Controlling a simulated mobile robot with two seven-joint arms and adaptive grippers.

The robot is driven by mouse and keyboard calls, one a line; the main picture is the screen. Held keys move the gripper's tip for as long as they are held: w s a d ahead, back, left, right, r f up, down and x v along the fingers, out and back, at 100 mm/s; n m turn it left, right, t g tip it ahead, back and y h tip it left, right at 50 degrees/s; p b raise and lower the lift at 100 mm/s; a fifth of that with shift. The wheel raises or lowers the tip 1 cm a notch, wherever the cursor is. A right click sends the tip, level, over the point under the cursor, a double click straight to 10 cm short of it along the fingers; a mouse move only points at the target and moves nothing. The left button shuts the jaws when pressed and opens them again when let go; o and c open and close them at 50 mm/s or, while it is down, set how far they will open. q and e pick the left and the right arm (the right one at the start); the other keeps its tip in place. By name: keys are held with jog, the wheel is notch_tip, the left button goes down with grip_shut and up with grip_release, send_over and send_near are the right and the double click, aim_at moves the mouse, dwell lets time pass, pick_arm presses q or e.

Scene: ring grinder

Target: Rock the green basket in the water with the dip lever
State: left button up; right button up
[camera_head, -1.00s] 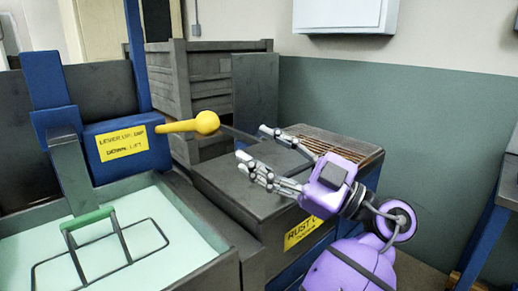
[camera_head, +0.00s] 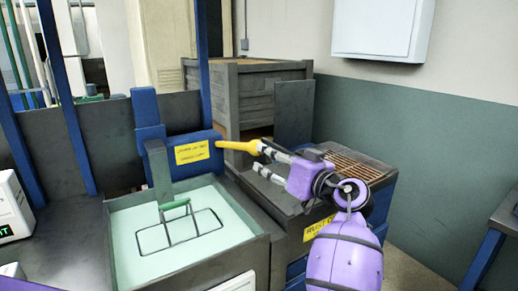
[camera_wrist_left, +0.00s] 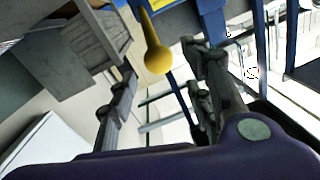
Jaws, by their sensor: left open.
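The dip lever (camera_head: 238,146) is a yellow rod with a ball end, sticking out to the right from a blue box with yellow labels. The basket is a dark wire frame with a green handle (camera_head: 174,204), in the pale water (camera_head: 135,225) of a grey tank. My left gripper (camera_head: 259,159) is open, at the lever's ball end. In the left wrist view the lever's ball (camera_wrist_left: 158,59) shows between the two spread fingers (camera_wrist_left: 158,85). I cannot tell whether they touch it. My right gripper is not in view.
A dark bench with a slatted top (camera_head: 350,167) and a yellow label stands right of the tank, under my left arm. A grey wooden crate (camera_head: 262,90) stands behind. A blue post (camera_head: 202,65) rises behind the lever box. A white machine (camera_head: 12,210) is at the left edge.

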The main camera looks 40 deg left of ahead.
pick_arm(q)
jog(key=shift+m, duration=0.4)
jog(key=x, duration=0.2)
jog(key=p+x, duration=0.1)
jog(key=x, duration=0.3)
jog(key=shift+w+a+r, duration=0.2)
jog(key=shift+w+a, duration=0.05)
jog(key=shift+w, duration=0.25)
jog(key=shift+w+a+f, duration=0.1)
jog(key=shift+w+a, duration=0.2)
jog(key=shift+a, duration=0.5)
jog(key=shift+c, duration=0.5)
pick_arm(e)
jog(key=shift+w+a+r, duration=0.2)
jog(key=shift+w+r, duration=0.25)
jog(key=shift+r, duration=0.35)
